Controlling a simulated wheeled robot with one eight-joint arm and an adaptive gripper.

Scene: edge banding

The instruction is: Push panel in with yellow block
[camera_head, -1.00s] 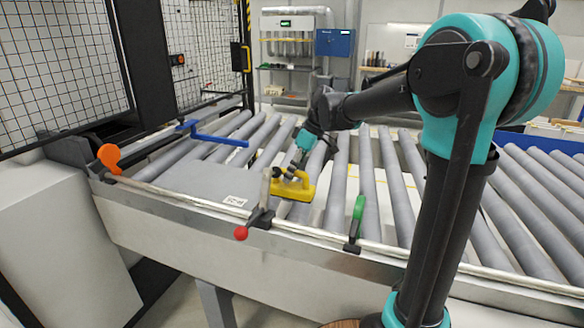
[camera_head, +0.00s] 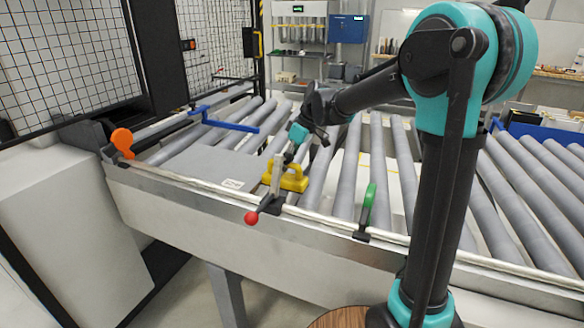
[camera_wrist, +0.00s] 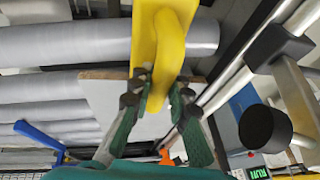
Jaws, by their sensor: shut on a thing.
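The yellow block (camera_head: 287,177) has a raised handle and sits low over the rollers in the head view. My gripper (camera_head: 291,152) is shut on its handle from above. In the wrist view the green fingers of my gripper (camera_wrist: 155,100) close around the handle of the yellow block (camera_wrist: 165,50). The grey panel (camera_head: 205,166) lies flat on the rollers to the left of the block, with a white label near its front edge. The block is at the panel's right edge; whether they touch cannot be told. In the wrist view part of the panel (camera_wrist: 105,95) shows behind the fingers.
An orange knob (camera_head: 122,142) and a blue bar (camera_head: 228,124) are at the left. Bare rollers (camera_head: 350,180) extend right.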

